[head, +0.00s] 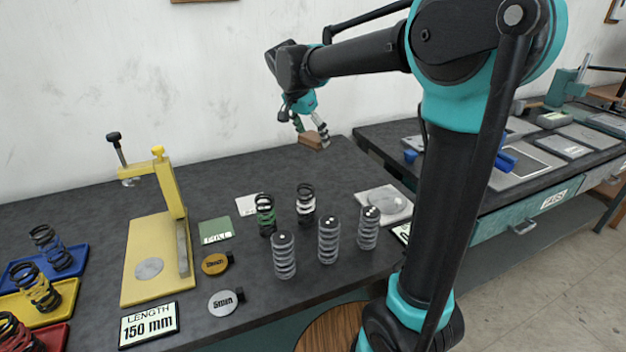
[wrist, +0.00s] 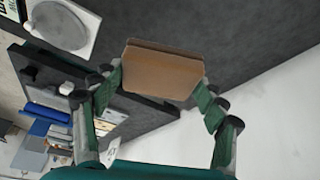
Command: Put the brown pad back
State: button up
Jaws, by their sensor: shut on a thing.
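The brown pad (wrist: 160,72) is a small block held between the two fingers of my gripper (wrist: 158,85) in the wrist view. In the head view my gripper (head: 312,130) is shut on the brown pad (head: 311,139), near the back edge of the dark workbench by the wall. The pad looks close to the bench top at the far right corner. I cannot tell whether it touches the bench.
Several springs (head: 329,240) stand at the bench's front right. A yellow press (head: 160,230), a green mat (head: 216,230) and a white plate with a round disc (head: 384,203) lie on the bench (head: 100,200). Coloured trays (head: 45,300) hold springs at left. The bench's back middle is clear.

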notch_tip(320, 180, down, 15)
jog(key=shift+r, duration=0.1)
dwell(0.3)
jog(key=o, duration=1.1)
jog(key=v, duration=1.2)
jog(key=shift+d, duration=0.1)
